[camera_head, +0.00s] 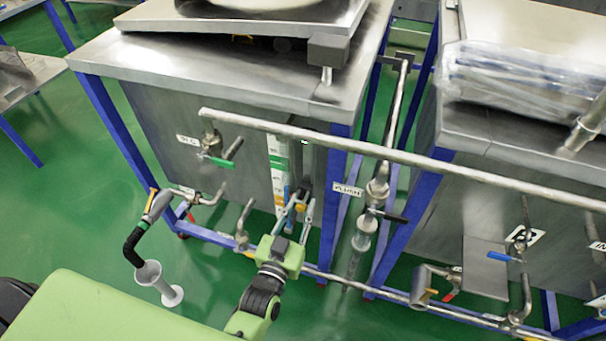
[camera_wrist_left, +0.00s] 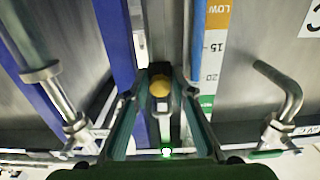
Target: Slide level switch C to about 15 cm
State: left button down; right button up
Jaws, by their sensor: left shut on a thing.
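The level switch (camera_wrist_left: 160,87), a yellow knob on a vertical rail, shows between my left gripper's fingers. My left gripper (camera_head: 298,207) is shut on it at the front of the left steel tank. Its two green fingers flank the knob in the left wrist view (camera_wrist_left: 160,76). A level scale (camera_wrist_left: 214,50) with an orange LOW band and the marks 15 and 20 stands right of the rail. The knob appears in the picture near the height of the 20 mark, but the angle makes the exact reading unclear. My right gripper is out of view.
A long horizontal pipe (camera_head: 400,157) crosses in front of the tanks. A green-handled valve (camera_head: 222,161) is left of the scale. Blue frame legs (camera_head: 332,200) stand right of the gripper. A bent pipe (camera_wrist_left: 290,90) is at right in the wrist view.

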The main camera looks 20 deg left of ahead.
pick_arm(q)
jog(key=shift+s+f+b, duration=0.1)
jog(key=shift+f+b, duration=1)
jog(key=shift+f, duration=0.75)
jog(key=c, duration=1.9)
grip_release()
jog(key=shift+r, duration=0.1)
jog(key=shift+r, duration=0.1)
jog(key=s+p, duration=0.2)
jog(key=s, duration=0.4)
jog(key=shift+a, duration=0.1)
jog(key=shift+w, duration=0.1)
